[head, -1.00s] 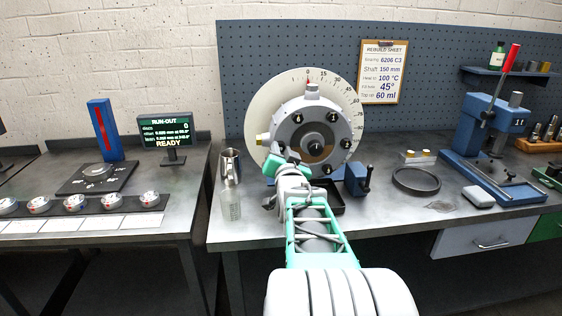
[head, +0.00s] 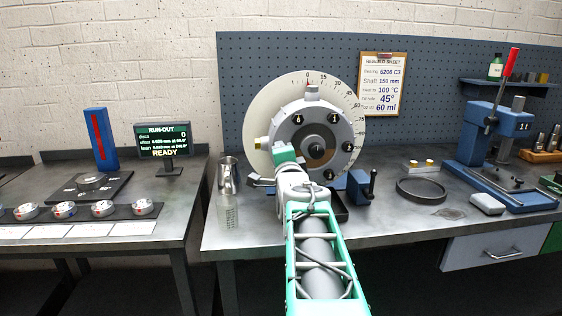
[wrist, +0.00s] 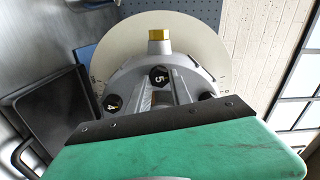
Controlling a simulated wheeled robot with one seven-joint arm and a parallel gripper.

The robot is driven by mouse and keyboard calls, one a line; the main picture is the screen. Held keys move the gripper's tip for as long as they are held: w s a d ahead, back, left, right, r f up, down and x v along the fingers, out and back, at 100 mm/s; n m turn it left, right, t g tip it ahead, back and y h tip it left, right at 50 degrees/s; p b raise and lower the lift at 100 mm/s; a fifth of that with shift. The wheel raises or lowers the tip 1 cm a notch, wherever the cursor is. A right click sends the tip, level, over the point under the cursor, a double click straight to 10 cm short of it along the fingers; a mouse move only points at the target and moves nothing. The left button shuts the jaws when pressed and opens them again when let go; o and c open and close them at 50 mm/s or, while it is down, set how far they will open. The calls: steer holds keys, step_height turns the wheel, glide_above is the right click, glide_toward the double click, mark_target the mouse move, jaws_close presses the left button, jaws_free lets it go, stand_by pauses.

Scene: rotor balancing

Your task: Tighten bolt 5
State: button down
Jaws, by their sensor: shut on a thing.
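The grey rotor hub (head: 312,103) is mounted upright in front of a pale graduated disc (head: 262,105), with black numbered bolts around its face. Bolt 5 (wrist: 158,75) is a black head with a white 5, in the middle of the wrist view. Bolt 4 (wrist: 112,103) is to its lower left there. My gripper (wrist: 166,92) is at bolt 5 and appears shut on it. The dark bar and green housing hide most of the fingers. In the head view my gripper (head: 284,156) covers the hub's left side and hides bolt 5. Bolt 6 (head: 297,118) shows above it.
A brass plug (wrist: 159,35) sticks out of the hub near bolt 5. A metal jug (head: 228,176) and a clear beaker (head: 228,212) stand left of my arm. A blue block with a handle (head: 360,187) and a black ring (head: 421,190) are on the right. The run-out screen (head: 163,140) reads READY.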

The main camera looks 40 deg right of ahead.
steer(key=shift+m+b, duration=0.55)
steer(key=shift+m, duration=0.55)
steer(key=c, duration=1.2)
jaws_free()
steer(key=shift+o, duration=0.2)
steer(key=v, duration=0.7)
steer(key=shift+s+a, duration=0.25)
